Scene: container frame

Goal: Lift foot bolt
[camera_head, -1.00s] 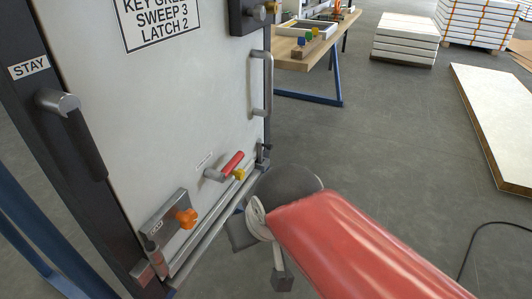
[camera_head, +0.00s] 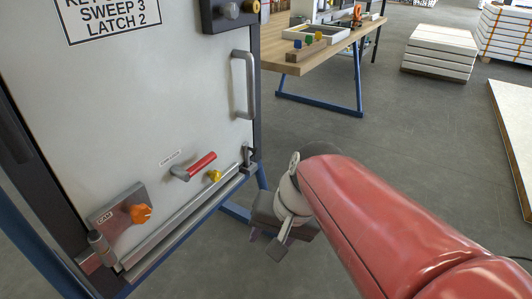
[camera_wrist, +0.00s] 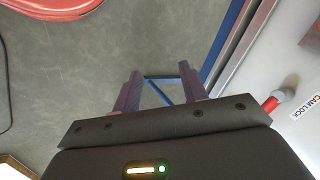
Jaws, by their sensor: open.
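The pale door panel (camera_head: 165,90) carries several fittings along its lower edge. A small grey upright bolt (camera_head: 248,157) sits at the lower right corner. A grey upright cylinder (camera_head: 100,244) stands at the lower left. No readable label shows which of them is the foot bolt. My gripper (camera_head: 268,243) is right of the door's lower edge, apart from it and pointing down. In the wrist view its two purple-grey fingers (camera_wrist: 160,84) are spread, with nothing between them but floor and a blue frame bar beyond.
A red-handled lever (camera_head: 195,166), a yellow knob (camera_head: 214,176) and an orange knob (camera_head: 139,213) stick out above the bottom rail (camera_head: 185,229). A grey pull handle (camera_head: 243,85) is higher up. A wooden workbench (camera_head: 300,62) stands behind.

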